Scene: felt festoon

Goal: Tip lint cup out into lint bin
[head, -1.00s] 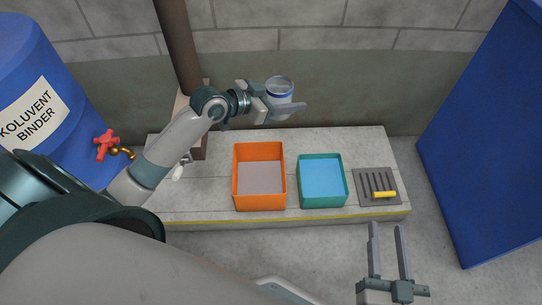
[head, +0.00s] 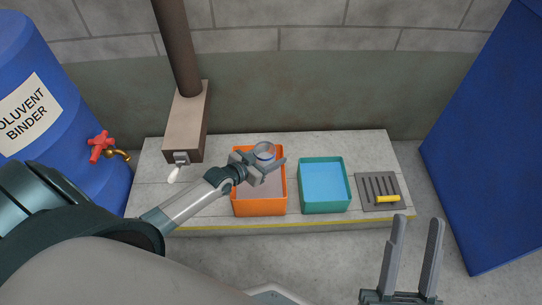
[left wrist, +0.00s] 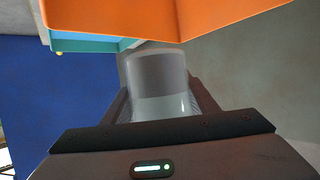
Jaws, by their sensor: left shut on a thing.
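In the left wrist view the cup (left wrist: 158,82) sits between the fingers, with the orange bin (left wrist: 220,12) across the top of the picture. I cannot tell how far the cup is tilted or what is in it. The orange bin has a greyish floor or fill. No label shows which bin is the lint bin. My right gripper (head: 416,222) is open and empty at the lower right.
A teal bin (head: 325,207) with a blue inside stands right of the orange one. A slotted plate with a yellow bar (head: 388,198) is further right. A brown post box (head: 186,125) with a lever stands left. A blue drum (head: 55,150) and blue cabinet (head: 490,150) flank the slab.

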